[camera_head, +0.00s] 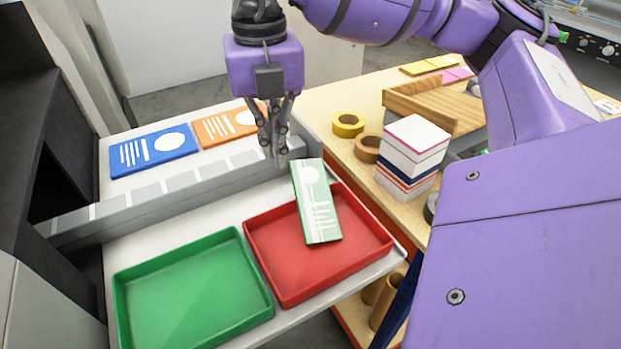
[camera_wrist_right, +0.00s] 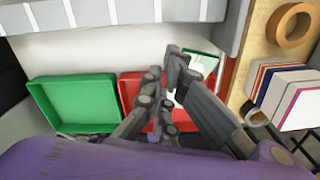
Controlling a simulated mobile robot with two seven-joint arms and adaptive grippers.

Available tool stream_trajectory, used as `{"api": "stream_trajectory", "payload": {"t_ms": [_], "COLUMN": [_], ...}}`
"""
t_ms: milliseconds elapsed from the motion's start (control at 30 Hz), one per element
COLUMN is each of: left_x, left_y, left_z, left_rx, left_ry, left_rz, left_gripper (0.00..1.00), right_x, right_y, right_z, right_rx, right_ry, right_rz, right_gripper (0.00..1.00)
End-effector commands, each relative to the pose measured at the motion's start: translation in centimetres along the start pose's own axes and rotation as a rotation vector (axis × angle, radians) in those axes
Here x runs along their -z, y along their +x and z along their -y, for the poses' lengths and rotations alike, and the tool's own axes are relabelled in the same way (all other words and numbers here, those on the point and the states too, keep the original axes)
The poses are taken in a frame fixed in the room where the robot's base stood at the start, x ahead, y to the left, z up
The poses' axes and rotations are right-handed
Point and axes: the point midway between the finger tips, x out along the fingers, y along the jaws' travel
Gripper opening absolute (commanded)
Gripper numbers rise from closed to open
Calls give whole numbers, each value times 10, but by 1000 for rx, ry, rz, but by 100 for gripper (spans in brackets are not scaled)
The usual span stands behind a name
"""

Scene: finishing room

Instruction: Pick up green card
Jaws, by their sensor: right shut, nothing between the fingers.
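The green card (camera_head: 317,203) has white stripes and a white disc. It lies across the far edge of the red tray (camera_head: 283,287), its near part over the tray. In the right wrist view the green card (camera_wrist_right: 205,62) is partly hidden by the fingers. My right gripper (camera_head: 277,160) points down, just left of and behind the card's far end, apart from it as far as I can tell. Its fingers are shut with nothing between them; they also show in the right wrist view (camera_wrist_right: 172,70). My left gripper is not in view.
A green tray (camera_head: 190,296) sits left of the red one. A grey divider (camera_head: 80,222) runs behind them. Beyond it lie a blue card (camera_head: 153,152) and an orange card (camera_head: 222,128). Tape rolls (camera_head: 348,125) and a stacked block (camera_head: 413,157) stand on the wooden table to the right.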

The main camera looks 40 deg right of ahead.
Motion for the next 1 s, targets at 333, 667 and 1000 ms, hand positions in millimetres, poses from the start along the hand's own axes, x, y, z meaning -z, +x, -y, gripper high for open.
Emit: {"api": "stream_trajectory", "payload": {"t_ms": [333,667,1000], "left_x": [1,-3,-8], "left_y": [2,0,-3], "left_z": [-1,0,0], "left_rx": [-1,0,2], "left_ry": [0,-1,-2], "left_rz": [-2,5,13], "left_gripper": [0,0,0], "right_x": [1,1,1], "right_y": [63,92,92], "right_z": [0,0,0], "right_rx": [2,-1,-1], "right_ry": [-4,-5,-5], "right_rz": [-4,-2,-1], "right_gripper": [0,0,0]}}
